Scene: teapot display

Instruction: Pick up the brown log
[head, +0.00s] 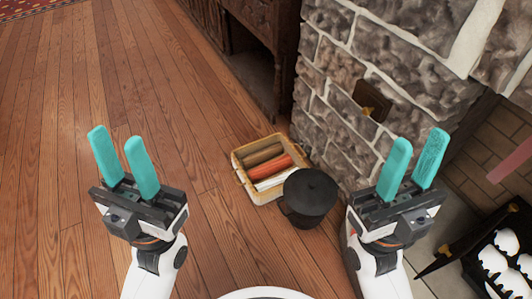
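A brown log (262,154) lies in a light tan crate (241,176) on the wooden floor, along the crate's far side. A red-orange log (269,168) and a whitish log (274,179) lie beside it in the crate. My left gripper (118,150) is raised at the left, its two teal fingers apart with nothing between them. My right gripper (416,158) is raised at the right, its teal fingers also apart and empty. Both grippers are clear of the crate in the picture.
A black lidded pot (310,194) stands at the crate's right and hides its right corner. A stone fireplace wall (340,110) rises behind, with dark wooden furniture (245,50) beyond. A dark rack (480,265) with white items is at lower right. The floor at left is clear.

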